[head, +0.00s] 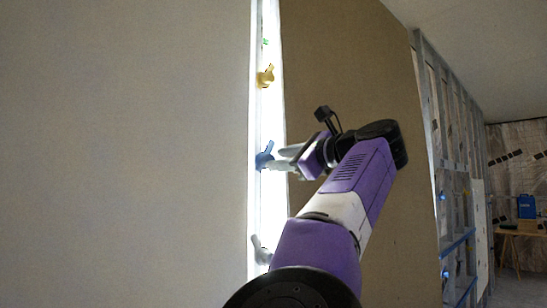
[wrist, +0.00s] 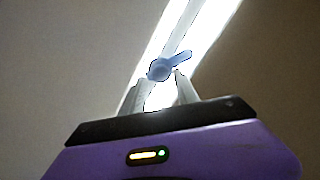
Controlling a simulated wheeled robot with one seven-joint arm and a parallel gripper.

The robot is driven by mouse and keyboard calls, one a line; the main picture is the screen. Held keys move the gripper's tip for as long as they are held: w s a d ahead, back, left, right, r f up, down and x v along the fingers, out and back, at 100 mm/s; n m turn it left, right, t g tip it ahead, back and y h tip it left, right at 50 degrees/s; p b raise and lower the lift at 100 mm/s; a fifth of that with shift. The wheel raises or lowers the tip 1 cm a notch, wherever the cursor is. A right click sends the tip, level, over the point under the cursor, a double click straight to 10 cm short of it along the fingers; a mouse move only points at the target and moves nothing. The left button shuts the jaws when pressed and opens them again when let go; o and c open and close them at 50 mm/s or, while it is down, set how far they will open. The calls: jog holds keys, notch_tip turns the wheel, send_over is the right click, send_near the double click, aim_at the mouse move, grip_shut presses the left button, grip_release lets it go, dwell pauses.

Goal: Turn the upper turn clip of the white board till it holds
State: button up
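A pale board (head: 125,150), which looks like the white board, fills the left of the head view. Along its right edge runs a bright, narrow strip with turn clips: a yellow one (head: 265,76), a blue one (head: 264,155) and a grey one (head: 261,248). I cannot tell which of them the task calls the upper clip. My gripper (head: 277,159) is at the blue clip, coming from the right. In the wrist view my gripper (wrist: 160,90) is open, its two fingers apart. The blue clip (wrist: 160,69) lies just beyond the fingertips, its lever pointing up and right. Contact is unclear.
A brown board (head: 345,70) stands right of the bright strip, behind my arm. Farther right are a metal stud frame (head: 450,150) and a table (head: 515,233) with a blue box (head: 526,206). A small green mark (head: 265,42) shows high on the strip.

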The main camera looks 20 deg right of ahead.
aim_at(270, 152)
jog(key=shift+p+x, duration=0.3)
jog(key=shift+x, duration=1.2)
jog(key=shift+c, duration=0.3)
grip_shut()
jog(key=shift+n, duration=0.3)
jog(key=n+p, duration=0.1)
jog(key=n, duration=0.6)
jog(key=n+p, duration=0.1)
jog(key=n, duration=0.7)
jog(key=n+p, duration=0.2)
jog(key=n, duration=0.6)
jog(key=shift+w+f, duration=0.1)
jog(key=shift+f, duration=0.2)
jog(key=shift+n, duration=0.3)
